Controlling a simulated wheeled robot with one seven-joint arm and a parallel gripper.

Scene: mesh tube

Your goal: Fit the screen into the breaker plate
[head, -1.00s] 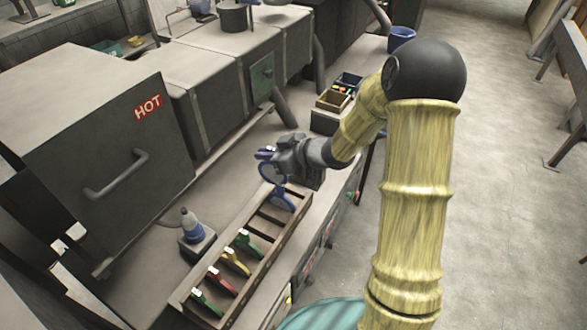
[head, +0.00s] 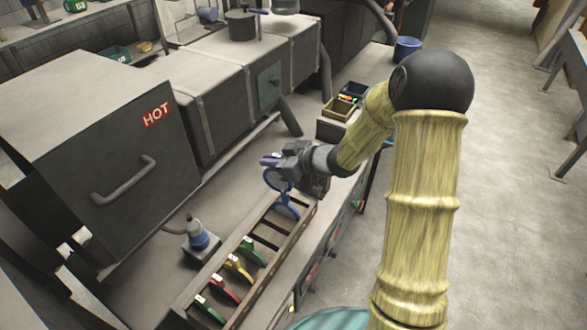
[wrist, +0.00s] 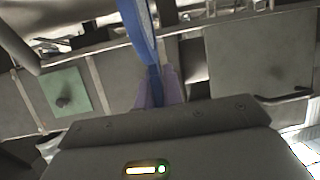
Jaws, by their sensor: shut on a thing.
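My gripper (head: 272,163) is shut on a blue screen (head: 276,181), just above the far part of a long slotted rack (head: 262,290). In the head view the held piece has a round blue rim near the jaws. A second blue rounded shape (head: 287,211) shows just below it at the rack; I cannot tell whether it is part of the same piece. In the wrist view the blue piece (wrist: 140,30) stands up between the pale purple fingertips (wrist: 159,88). I cannot make out the breaker plate.
Green, yellow and red handled pieces stand in the rack's near slots. A blue-grey bottle-like tool (head: 197,235) stands left of it. A dark box marked HOT (head: 120,140) is at left. Small bins (head: 340,108) and a blue cup (head: 407,48) are farther back.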

